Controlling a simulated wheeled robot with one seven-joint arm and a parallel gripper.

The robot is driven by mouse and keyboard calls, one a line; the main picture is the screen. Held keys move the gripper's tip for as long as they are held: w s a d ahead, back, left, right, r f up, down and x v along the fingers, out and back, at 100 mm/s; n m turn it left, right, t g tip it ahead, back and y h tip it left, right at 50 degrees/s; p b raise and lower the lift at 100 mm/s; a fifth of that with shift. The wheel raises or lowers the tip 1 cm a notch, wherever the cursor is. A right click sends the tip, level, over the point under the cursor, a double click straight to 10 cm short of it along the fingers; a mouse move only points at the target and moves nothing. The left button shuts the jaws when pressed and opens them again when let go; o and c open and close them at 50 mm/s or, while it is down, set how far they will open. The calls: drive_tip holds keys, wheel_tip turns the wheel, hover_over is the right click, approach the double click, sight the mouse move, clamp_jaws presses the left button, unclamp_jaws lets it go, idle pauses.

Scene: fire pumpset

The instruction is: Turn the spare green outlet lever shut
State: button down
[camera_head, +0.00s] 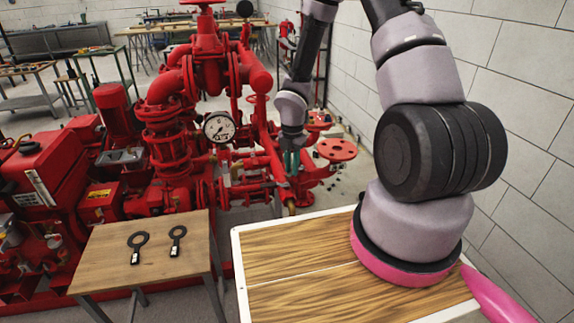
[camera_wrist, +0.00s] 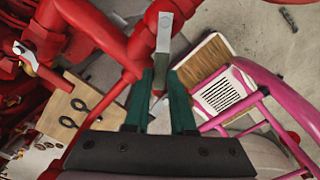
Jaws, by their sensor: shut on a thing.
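My gripper (camera_wrist: 159,82) has green fingers and is shut on the green outlet lever (camera_wrist: 158,92). The lever's green grip lies between the fingers in the wrist view, and its bare metal end (camera_wrist: 165,30) reaches up past the fingertips, against a red pipe. In the head view my gripper (camera_head: 291,162) points down among the red pipes, right of the gauge. The lever cannot be made out there, and its exact angle to the pipe is unclear. A brass outlet (camera_head: 291,207) shows just below the gripper.
A wooden table (camera_head: 105,262) with two black wrenches (camera_head: 138,244) stands at front left. A second metal lever (camera_wrist: 25,58) shows at left in the wrist view. Pump pipework crowds the gripper's left.

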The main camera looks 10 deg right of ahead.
drive_tip(key=n, duration=0.2)
drive_tip(key=s+d+n, duration=0.1)
drive_tip(key=d+n, duration=0.1)
drive_tip(key=n, duration=0.1)
drive_tip(key=shift+s+d+n, duration=0.2)
drive_tip(key=shift+s+n, duration=0.1)
drive_tip(key=shift+s+d+n, duration=0.1)
drive_tip(key=shift+d+n, duration=0.5)
drive_tip(key=shift+n, duration=0.55)
drive_tip(key=shift+s+d+n, duration=0.1)
drive_tip(key=shift+d+n, duration=0.45)
drive_tip(key=shift+n, duration=0.6)
drive_tip(key=shift+r, duration=0.1)
drive_tip(key=c, duration=0.7)
unclamp_jaws()
drive_tip(key=shift+c, duration=0.2)
